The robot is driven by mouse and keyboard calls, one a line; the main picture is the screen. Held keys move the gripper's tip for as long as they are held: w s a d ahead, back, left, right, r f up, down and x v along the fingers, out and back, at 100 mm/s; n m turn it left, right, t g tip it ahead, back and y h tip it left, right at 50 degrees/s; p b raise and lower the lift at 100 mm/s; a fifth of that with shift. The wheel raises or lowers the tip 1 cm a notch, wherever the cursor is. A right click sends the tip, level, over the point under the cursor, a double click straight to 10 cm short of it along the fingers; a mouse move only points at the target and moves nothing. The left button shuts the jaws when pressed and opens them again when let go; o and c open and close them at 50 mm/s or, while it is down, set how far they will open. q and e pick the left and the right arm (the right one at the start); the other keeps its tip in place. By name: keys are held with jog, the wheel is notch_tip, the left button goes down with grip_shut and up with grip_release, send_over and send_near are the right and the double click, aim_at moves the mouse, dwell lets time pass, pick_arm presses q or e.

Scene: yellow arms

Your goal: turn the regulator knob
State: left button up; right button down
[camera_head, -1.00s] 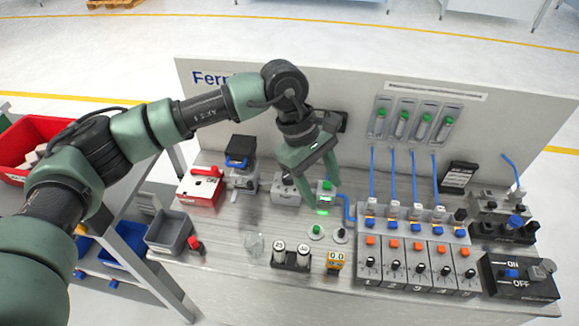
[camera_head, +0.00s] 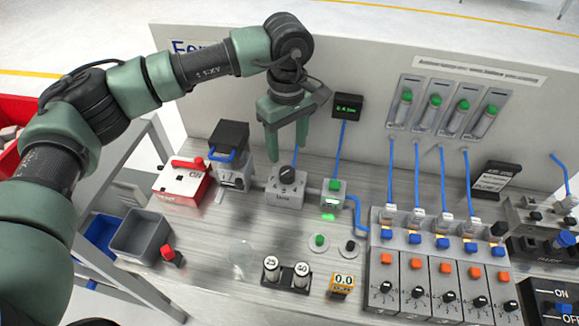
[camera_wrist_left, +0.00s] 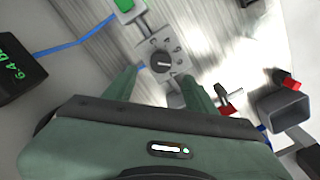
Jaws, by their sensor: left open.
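The regulator is a small grey box (camera_head: 286,194) with a round black knob (camera_head: 287,175) on top, on the bench near the back panel. My right gripper is not in view.
A green-lit block (camera_head: 333,193) stands right of the regulator, and a black-topped unit (camera_head: 229,155) and red-and-white switch box (camera_head: 183,183) stand left. A small display (camera_head: 347,106) hangs behind. Several valve modules (camera_head: 445,285) fill the right.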

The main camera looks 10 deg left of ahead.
aim_at(287, 171)
pick_arm(q)
jog(key=shift+w+f, duration=0.1)
jog(key=shift+f, duration=0.25)
jog(key=f, duration=0.2)
jog(key=f+p, duration=0.1)
jog(key=f, duration=0.1)
jog(key=f+p, duration=0.1)
jog(key=shift+s+f, duration=0.25)
jog(key=shift+f, duration=0.15)
jog(key=shift+w+f, duration=0.1)
jog(key=shift+f, duration=0.5)
